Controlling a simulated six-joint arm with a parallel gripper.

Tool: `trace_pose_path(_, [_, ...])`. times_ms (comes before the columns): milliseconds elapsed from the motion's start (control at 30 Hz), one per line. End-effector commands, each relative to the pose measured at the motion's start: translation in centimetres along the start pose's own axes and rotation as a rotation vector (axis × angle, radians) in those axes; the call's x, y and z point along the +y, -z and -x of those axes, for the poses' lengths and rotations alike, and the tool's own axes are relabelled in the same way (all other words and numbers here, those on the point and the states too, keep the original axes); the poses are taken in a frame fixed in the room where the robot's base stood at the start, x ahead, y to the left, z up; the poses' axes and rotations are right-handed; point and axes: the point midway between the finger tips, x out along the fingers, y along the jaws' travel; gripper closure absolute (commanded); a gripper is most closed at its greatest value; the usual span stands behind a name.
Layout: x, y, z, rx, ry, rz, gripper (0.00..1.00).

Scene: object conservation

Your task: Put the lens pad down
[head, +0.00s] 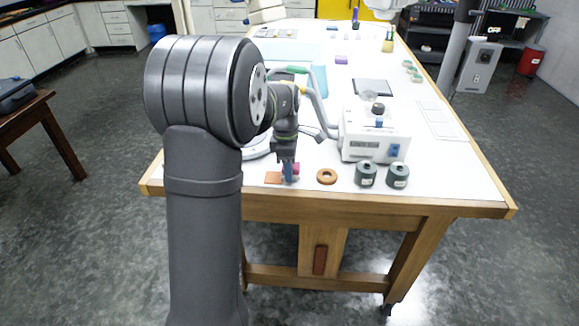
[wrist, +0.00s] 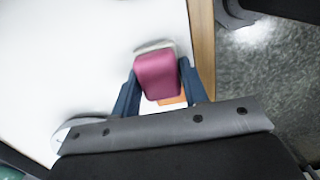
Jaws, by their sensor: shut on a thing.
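The lens pad, a magenta block with a pale grey edge, shows between my gripper's fingers in the wrist view (wrist: 156,75). In the head view only a small pink part of it (head: 296,169) shows beside the fingers. My gripper (head: 289,176) points down near the front edge of the white table and is shut on the pad. In the wrist view the two blue fingers of my gripper (wrist: 160,88) press on the pad's sides. I cannot tell whether the pad touches the table. A flat orange square (head: 272,177) lies just left of my gripper.
An orange-brown ring (head: 327,176) and two dark green cylinders (head: 366,174) (head: 398,175) stand to the right along the front edge. A white instrument box (head: 376,137) is behind them. A white round object (head: 257,148) is partly hidden behind my arm.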

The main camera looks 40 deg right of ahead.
Motion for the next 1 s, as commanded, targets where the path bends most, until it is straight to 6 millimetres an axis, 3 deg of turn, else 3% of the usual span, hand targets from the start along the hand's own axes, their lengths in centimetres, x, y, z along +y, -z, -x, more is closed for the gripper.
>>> trace_pose_path(533, [0.02, 0.03, -0.99, 0.0, -0.001, 0.0, 0.78])
trace_pose_path(567, [0.03, 0.03, -0.97, 0.0, -0.001, 0.0, 0.56])
trace_pose_path(667, [0.03, 0.03, -0.94, 0.0, -0.001, 0.0, 0.38])
trace_pose_path(1000, [0.03, 0.0, -0.55, 0.0, -0.002, 0.0, 0.38])
